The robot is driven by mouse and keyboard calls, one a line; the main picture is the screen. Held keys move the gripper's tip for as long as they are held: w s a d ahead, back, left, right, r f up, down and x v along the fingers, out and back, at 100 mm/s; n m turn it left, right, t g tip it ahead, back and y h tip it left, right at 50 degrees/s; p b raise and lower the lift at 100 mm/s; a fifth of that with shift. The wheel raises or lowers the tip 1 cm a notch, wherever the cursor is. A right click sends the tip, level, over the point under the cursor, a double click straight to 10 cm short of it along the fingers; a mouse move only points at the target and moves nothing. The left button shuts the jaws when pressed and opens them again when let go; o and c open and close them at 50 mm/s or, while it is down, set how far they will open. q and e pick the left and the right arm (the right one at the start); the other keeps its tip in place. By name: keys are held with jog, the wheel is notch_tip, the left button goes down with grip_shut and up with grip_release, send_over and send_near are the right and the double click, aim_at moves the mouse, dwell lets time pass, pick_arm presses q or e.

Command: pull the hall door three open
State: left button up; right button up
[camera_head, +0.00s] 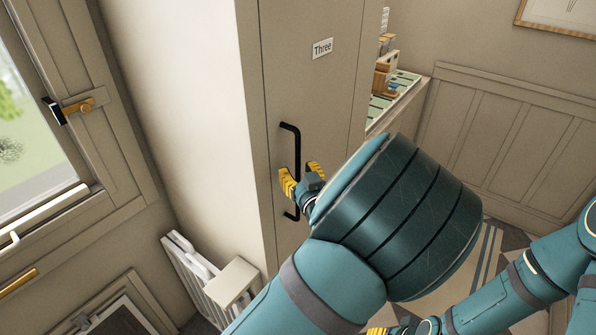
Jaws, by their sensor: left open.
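The door marked "Three" (325,95) is a tall beige cabinet door in the middle of the head view, and it looks closed. A black vertical bar handle (291,128) is on its left side. My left gripper (302,176) is open at the handle, with one yellow fingertip on each side of the bar. Whether either fingertip touches the bar cannot be told. My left wrist hides the lower right of the door. My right gripper (386,330) shows only partly at the bottom edge, low and apart from the door, and its jaws are unclear.
A window (32,130) with a latch is on the left wall. A white slatted rack (208,280) stands low, left of the cabinet. A counter (400,103) with small items is behind the cabinet on the right. A panelled wall (510,150) is at the right.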

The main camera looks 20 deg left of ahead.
pick_arm(q)
jog(key=shift+w+a, duration=0.15)
grip_shut()
dwell(0.4)
